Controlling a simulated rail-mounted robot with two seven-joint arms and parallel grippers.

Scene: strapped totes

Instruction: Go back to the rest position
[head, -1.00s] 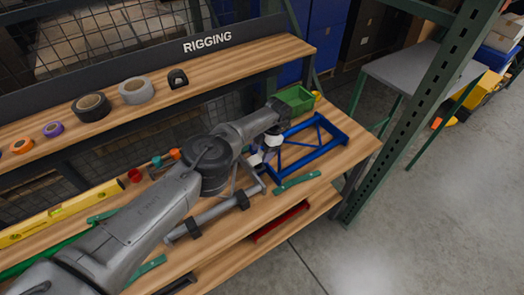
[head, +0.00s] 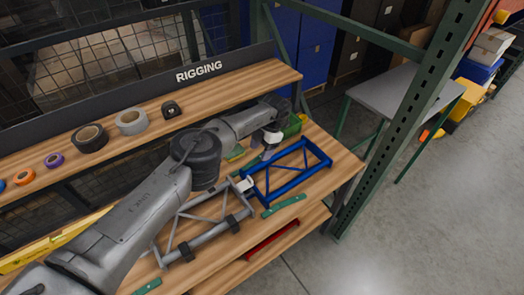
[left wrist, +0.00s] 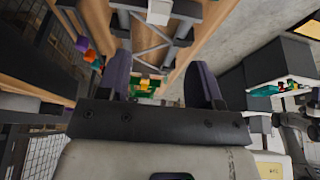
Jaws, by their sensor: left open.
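My left arm crosses the head view from the lower left. Its gripper (head: 268,146) hangs over the workbench near the back left corner of a blue frame (head: 292,189). In the left wrist view the two dark fingers of my left gripper (left wrist: 163,82) stand wide apart with nothing held between them. A grey frame (head: 188,246) with dark clamps lies left of the blue frame, partly behind my arm, and a white block sits where they meet. A green bin (head: 294,127) is mostly hidden behind my wrist. My right gripper is in neither view.
The upper shelf marked RIGGING holds several tape rolls (head: 131,121) and a small black item (head: 170,109). A yellow level (head: 45,245) lies at the left. A green rack post (head: 400,125) stands at the right, with a grey table (head: 405,92) behind it and open floor beside it.

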